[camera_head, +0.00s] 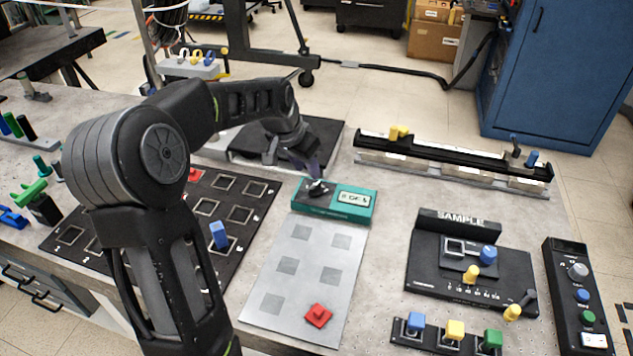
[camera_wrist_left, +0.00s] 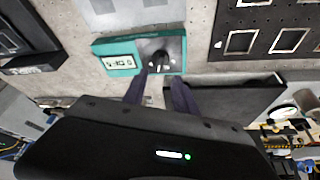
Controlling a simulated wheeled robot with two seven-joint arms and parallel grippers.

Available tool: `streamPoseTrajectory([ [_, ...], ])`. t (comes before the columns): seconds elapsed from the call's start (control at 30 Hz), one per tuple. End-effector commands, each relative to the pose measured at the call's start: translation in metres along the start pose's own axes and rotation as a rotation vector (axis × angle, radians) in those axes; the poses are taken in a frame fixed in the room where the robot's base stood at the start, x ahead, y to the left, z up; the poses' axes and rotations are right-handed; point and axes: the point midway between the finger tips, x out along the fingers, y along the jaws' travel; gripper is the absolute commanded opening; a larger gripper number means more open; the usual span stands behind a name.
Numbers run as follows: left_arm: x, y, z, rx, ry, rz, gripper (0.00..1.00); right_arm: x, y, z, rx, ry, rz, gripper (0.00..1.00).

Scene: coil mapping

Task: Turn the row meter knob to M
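The row meter is a teal box (camera_head: 335,211) with a small display (camera_head: 355,198) at its right and a dark knob (camera_head: 318,187) at its left. In the left wrist view, the meter (camera_wrist_left: 115,47) appears turned around, with the knob (camera_wrist_left: 160,60) on its dark panel. My left gripper (camera_head: 309,170) is just behind and above the knob in the head view. In the left wrist view, the fingers (camera_wrist_left: 157,80) are apart, with their tips close to the knob; I cannot tell whether they touch it. The knob's markings are too small to read. My right gripper is out of view.
A grey plate (camera_head: 265,322) with a red piece (camera_head: 318,315) lies in front of the meter. A black slotted board (camera_head: 262,200) is at its left, a rail (camera_head: 450,160) behind right, and a SAMPLE panel (camera_head: 425,270) at front right. Bare table separates meter and SAMPLE panel.

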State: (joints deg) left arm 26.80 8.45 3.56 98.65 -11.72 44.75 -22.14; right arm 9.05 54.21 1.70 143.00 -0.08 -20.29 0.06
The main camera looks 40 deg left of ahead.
Motion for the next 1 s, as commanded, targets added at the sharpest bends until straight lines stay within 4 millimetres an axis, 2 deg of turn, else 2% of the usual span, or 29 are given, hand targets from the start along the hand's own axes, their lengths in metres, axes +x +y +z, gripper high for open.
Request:
streamPoseTrajectory([
  [0.33,0.008,0.001,0.001,-0.002,-0.004,0.002,0.34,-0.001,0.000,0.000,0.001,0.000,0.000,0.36],
  [0.8,0.071,0.001,0.000,-0.003,-0.004,0.001,0.34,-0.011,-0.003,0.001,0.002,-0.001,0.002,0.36],
  [1.0,0.078,0.000,0.000,-0.003,-0.001,0.000,0.34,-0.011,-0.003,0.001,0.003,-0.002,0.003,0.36],
])
